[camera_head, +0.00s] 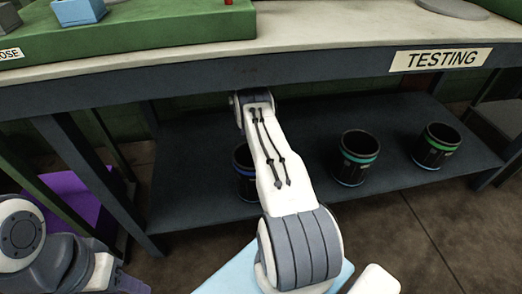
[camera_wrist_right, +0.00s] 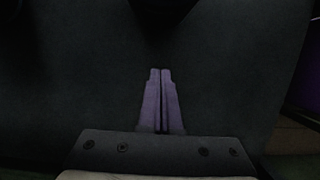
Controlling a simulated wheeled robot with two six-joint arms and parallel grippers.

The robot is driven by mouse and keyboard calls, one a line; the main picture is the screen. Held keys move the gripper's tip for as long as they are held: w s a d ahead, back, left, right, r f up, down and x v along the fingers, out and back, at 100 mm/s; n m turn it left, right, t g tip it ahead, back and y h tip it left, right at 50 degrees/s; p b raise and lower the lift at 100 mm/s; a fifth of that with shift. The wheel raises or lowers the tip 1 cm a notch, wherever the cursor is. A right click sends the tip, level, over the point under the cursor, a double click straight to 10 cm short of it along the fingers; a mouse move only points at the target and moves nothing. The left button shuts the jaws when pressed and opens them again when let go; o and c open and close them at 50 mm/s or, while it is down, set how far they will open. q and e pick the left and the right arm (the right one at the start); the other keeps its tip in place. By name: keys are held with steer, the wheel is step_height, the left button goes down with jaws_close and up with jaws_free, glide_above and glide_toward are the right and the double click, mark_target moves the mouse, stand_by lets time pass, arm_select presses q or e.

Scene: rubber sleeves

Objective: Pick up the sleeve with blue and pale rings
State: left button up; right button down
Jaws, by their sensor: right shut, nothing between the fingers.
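A black sleeve with a blue ring (camera_head: 242,171) stands on the lower shelf, at the left of the row in the head view. My right arm covers its right part, and I cannot make out pale rings on it. My right gripper (camera_wrist_right: 160,72) shows in the right wrist view with its two purple fingers together and nothing between them.
Two other black sleeves stand to the right on the dark shelf (camera_head: 292,203), one with a teal ring (camera_head: 357,157) and one with a green ring (camera_head: 436,145). The bench top (camera_head: 330,28) overhangs the shelf, with a TESTING label (camera_head: 440,58). A bench leg (camera_head: 95,180) stands left.

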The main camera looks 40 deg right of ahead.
steer(key=x, duration=0.3)
steer(key=b+x, duration=0.1)
steer(key=x, duration=0.2)
steer(key=b+x, duration=0.1)
steer(key=x, duration=0.3)
steer(key=shift+d, duration=0.25)
steer(key=shift+s+a, duration=0.5)
steer(key=shift+s, duration=0.35)
steer(key=shift+s+a, duration=0.55)
steer(key=shift+s, duration=0.25)
